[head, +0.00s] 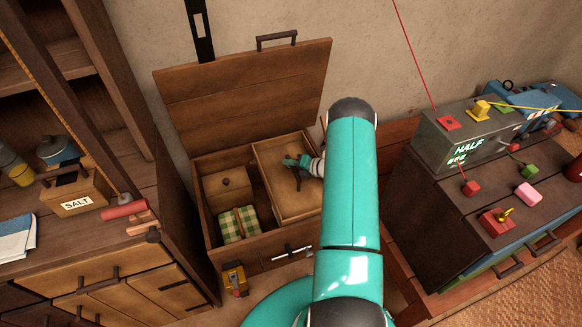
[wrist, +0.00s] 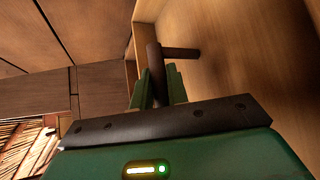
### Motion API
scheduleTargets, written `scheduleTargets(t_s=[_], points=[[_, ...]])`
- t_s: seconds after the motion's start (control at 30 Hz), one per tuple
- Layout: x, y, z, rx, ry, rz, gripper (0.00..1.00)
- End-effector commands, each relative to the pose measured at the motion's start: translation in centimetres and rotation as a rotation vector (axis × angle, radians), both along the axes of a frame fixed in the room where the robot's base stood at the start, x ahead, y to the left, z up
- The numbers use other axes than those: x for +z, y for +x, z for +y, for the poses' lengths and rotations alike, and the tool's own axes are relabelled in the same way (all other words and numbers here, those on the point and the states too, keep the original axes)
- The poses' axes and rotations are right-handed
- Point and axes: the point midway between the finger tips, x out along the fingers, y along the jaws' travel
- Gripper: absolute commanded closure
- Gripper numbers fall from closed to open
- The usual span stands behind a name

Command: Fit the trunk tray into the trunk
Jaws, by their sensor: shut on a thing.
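The wooden trunk (head: 235,256) stands open against the wall, its lid (head: 240,95) tipped back. The pale wooden trunk tray (head: 297,207) is at the right side of the trunk opening; its inner face also shows large in the wrist view (wrist: 250,75). My gripper (head: 294,163) is shut on the tray's dark handle, a bar with a crosspiece seen between the fingers in the wrist view (wrist: 157,65). The tray's right side is hidden behind my arm. I cannot tell whether the tray touches the trunk's rim or ledges.
Inside the trunk, left of the tray, are a small knobbed wooden box (head: 227,186) and green checked cloth (head: 238,224). A cabinet with a salt box (head: 77,196) stands left. A dark chest (head: 470,215) with a metal box and small blocks stands right.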

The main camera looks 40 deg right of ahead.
Motion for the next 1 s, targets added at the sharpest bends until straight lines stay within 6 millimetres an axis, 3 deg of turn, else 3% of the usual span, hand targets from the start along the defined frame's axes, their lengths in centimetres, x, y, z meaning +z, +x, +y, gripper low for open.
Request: scheduleTargets(t_s=[0.17, 0.97, 1.0], points=[[-2.0, 0.4, -0.1, -0.001, -0.001, -0.002, 1.00], [-3.2, 0.4, -0.1, 0.000, 0.000, -0.001, 1.00], [-3.3, 0.4, -0.1, -0.001, 0.000, -0.001, 0.76]])
